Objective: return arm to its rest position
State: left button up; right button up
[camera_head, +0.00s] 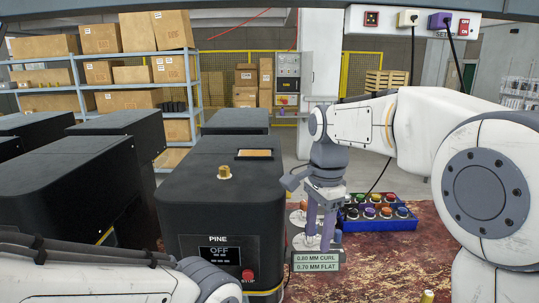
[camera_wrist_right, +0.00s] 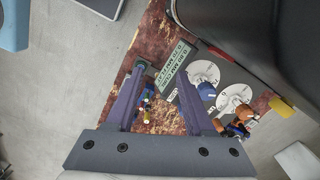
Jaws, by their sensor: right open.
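My right arm (camera_head: 410,130) reaches in from the right, its forearm raised and the wrist pointing down. My right gripper (camera_head: 320,236) hangs over the table just behind the sign reading "0.60 MM CURL, 0.70 MM FLAT" (camera_head: 316,262). In the right wrist view the gripper (camera_wrist_right: 161,74) has its two purple fingers apart, with no object held between them. The sign (camera_wrist_right: 173,66) shows beyond the fingertips. My left arm (camera_head: 80,278) crosses the lower left; its gripper is not visible.
The black PINE machine (camera_head: 220,205), its display reading OFF, stands left of my right gripper. A blue tray of coloured knobs (camera_head: 380,224) is to the right. White discs (camera_wrist_right: 203,74) lie beside the sign. The brown table (camera_head: 385,262) is mostly bare at the front right.

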jog(key=s+a+f+n+b, duration=0.1)
jog(key=s+f+n, duration=0.4)
jog(key=s+n, duration=0.2)
jog(key=s+a+f+n+b, duration=0.1)
jog(key=s+a+f+n, duration=0.1)
jog(key=s+f+n, duration=0.3)
jog(key=s+a+f+n+b, duration=0.1)
jog(key=s+a+f+n, duration=0.1)
jog(key=s+f+n, duration=0.3)
jog(key=s+n, duration=0.3)
jog(key=s, duration=0.4)
jog(key=shift+s+a+n+y, duration=0.15)
jog(key=shift+s+n+y, duration=0.15)
